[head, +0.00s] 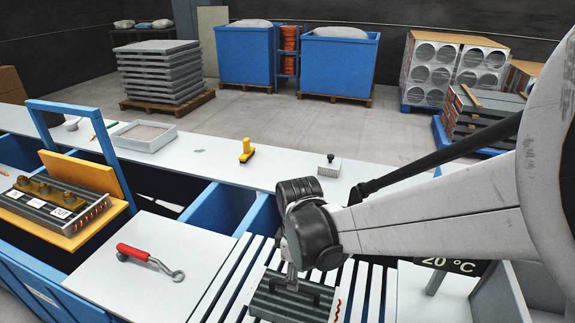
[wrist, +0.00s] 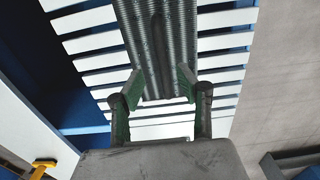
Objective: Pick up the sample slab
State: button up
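A dark grey finned slab (head: 268,302), which I take for the sample slab, lies on a white slatted rack below my gripper (head: 291,278). A dark raised bar runs along its top, and copper-coloured bends show at its right end. In the wrist view the slab (wrist: 178,45) runs from the top edge down to between the fingers. My gripper (wrist: 160,84) is open there, with one green-padded finger on each side of the slab's middle bar. Whether the pads touch the slab cannot be told. My wrist hides part of the slab in the head view.
A red-handled tool (head: 148,258) lies on a white panel left of the rack (head: 243,275). A similar finned unit (head: 58,212) with labels sits on a yellow tray at far left. A yellow-handled tool (head: 246,151) and a small brush-like block (head: 329,166) stand on the back ledge. A "20 °C" sign (head: 449,264) is at right.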

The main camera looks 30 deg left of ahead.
aim_at(294, 296)
jog(key=f, duration=0.1)
jog(key=f+b, duration=0.1)
jog(key=f, duration=0.1)
jog(key=f+b, duration=0.1)
jog(key=f, duration=0.1)
jog(key=shift+s+a, duration=0.25)
jog(key=shift+s, duration=0.05)
grip_shut()
jog(key=shift+r, duration=0.1)
